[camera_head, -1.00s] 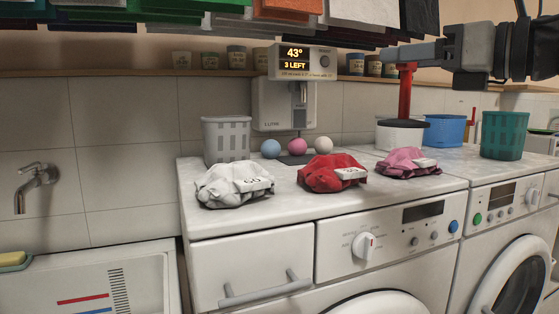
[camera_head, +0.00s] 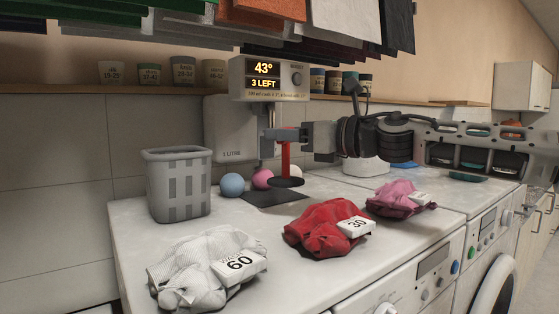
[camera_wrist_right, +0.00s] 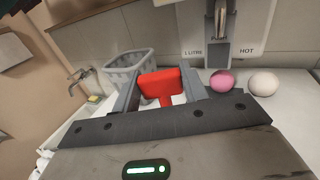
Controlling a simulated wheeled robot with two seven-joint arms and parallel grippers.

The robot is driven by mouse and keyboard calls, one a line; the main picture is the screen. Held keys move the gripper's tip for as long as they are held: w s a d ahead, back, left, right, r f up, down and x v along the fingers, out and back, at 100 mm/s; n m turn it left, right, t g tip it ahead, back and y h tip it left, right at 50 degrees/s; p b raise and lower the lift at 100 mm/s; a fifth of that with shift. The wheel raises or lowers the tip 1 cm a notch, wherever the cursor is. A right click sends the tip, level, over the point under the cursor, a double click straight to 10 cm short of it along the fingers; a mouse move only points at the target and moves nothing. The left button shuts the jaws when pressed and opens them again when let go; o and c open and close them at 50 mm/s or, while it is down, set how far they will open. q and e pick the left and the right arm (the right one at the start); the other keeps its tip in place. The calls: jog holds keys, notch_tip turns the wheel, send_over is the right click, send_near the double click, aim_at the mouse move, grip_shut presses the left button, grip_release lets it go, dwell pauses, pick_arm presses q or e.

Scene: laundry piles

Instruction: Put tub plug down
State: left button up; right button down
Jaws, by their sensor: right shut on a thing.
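The tub plug (camera_head: 286,160) is a red upright handle on a dark round base. My right gripper (camera_head: 284,135) is shut on the top of its handle. In the right wrist view the red handle (camera_wrist_right: 161,84) sits between the fingers. The plug is in front of the water dispenser (camera_head: 231,128), with its base in line with the back part of a dark square mat (camera_head: 272,198). I cannot tell whether the base touches the mat. My left gripper is not in view.
Blue (camera_head: 231,184) and pink (camera_head: 262,179) balls lie just left of the plug; a white ball is partly hidden behind it. A grey basket (camera_head: 178,186) stands at left. White (camera_head: 205,270), red (camera_head: 322,226) and pink (camera_head: 396,199) laundry piles lie along the front.

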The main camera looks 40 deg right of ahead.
jog(key=w+f, duration=0.1)
jog(key=f, duration=0.1)
jog(key=w+d+f+p, duration=0.1)
jog(key=w, duration=0.1)
jog(key=shift+f, duration=0.4)
jog(key=shift+f+b, duration=0.75)
jog(key=shift+f, duration=0.8)
jog(key=c, duration=0.8)
grip_release()
jog(key=shift+o, duration=0.2)
